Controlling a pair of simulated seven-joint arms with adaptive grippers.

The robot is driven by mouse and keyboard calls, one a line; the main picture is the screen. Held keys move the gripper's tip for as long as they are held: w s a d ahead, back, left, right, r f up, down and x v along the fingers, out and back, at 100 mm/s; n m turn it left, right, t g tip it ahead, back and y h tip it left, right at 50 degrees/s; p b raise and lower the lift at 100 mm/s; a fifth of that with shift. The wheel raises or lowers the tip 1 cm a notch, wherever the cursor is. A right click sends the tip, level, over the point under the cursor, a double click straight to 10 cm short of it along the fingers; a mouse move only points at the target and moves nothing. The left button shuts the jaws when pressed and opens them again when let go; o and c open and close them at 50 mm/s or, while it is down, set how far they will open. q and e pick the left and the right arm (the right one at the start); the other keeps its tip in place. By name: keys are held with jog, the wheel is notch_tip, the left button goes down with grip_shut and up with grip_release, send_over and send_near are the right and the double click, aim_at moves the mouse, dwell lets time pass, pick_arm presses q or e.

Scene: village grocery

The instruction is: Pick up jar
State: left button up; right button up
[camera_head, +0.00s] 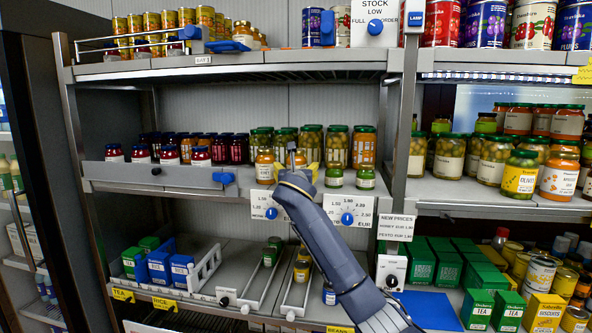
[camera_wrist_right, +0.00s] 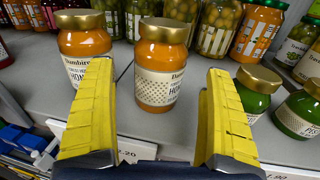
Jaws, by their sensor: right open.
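The shelf's front row holds orange honey jars with gold lids. One honey jar (camera_head: 264,168) shows left of my right gripper (camera_head: 292,165) in the head view; another is mostly hidden behind the gripper. In the right wrist view, the nearer honey jar (camera_wrist_right: 160,66) stands upright ahead of the gap between the open yellow fingers of my right gripper (camera_wrist_right: 157,76). The other honey jar (camera_wrist_right: 83,38) stands to its left, just beyond the left finger. The gripper is empty, and I see no contact with either jar. My left gripper is not in view.
Green jars (camera_wrist_right: 257,90) stand close to the right finger. Olive jars (camera_wrist_right: 218,27) stand in a row behind the honey. Dark jam jars (camera_head: 201,155) are further left. Price dials (camera_head: 347,218) hang on the shelf's front edge below; another shelf is above.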

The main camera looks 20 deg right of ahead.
jog(key=shift+x, duration=2.05)
jog(key=shift+c, duration=0.4)
jog(key=c, duration=1.6)
jog(key=shift+r, duration=0.15)
